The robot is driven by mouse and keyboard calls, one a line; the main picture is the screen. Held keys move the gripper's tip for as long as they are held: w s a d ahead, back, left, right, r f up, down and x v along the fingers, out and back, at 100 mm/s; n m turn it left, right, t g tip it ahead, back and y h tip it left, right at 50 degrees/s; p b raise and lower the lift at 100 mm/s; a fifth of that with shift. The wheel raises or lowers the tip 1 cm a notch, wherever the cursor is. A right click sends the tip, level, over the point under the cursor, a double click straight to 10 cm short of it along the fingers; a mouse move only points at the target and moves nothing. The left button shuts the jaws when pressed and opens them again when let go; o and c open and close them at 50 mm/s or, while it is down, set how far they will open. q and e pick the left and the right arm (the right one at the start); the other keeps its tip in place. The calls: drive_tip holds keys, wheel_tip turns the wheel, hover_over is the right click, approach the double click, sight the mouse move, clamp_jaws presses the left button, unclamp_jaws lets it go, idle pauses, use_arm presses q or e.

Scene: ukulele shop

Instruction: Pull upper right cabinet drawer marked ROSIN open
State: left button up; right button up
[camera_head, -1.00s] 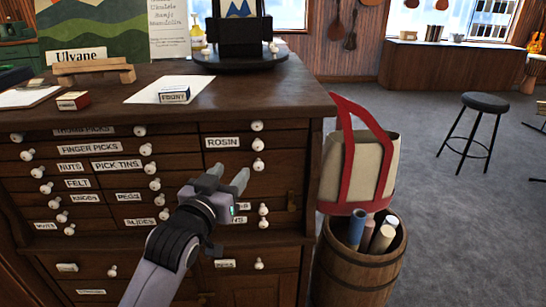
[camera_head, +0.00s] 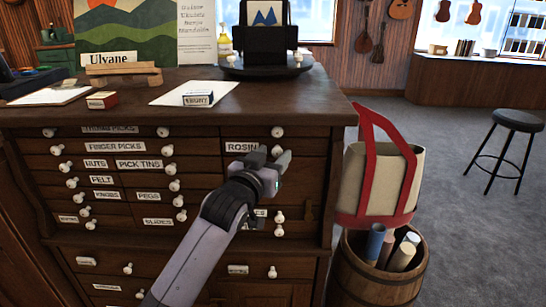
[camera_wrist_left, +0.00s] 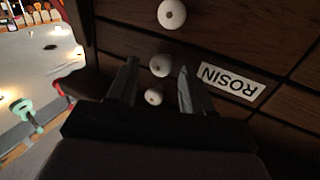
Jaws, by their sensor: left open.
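The ROSIN drawer, with its white label (camera_head: 241,147), is in the upper right of the dark wooden cabinet and looks shut. The label appears upside down in the left wrist view (camera_wrist_left: 231,81). My left gripper (camera_head: 274,156) is open in front of this drawer's right part. In the wrist view, a white round knob (camera_wrist_left: 160,65), level with the label, shows between the open fingers, and I see no contact. In the head view the gripper largely hides this knob. Another knob (camera_head: 277,132) shows just above it. My right gripper is not in view.
A cream bag with red handles (camera_head: 382,180) hangs at the cabinet's right side, above a barrel (camera_head: 375,277) of rolled tubes. The cabinet top (camera_head: 310,92) overhangs the drawers. A black stool (camera_head: 518,120) stands farther right on open grey floor.

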use_arm(q)
drive_tip(key=shift+w+d, duration=0.1)
drive_tip(key=shift+w, duration=0.2)
clamp_jaws()
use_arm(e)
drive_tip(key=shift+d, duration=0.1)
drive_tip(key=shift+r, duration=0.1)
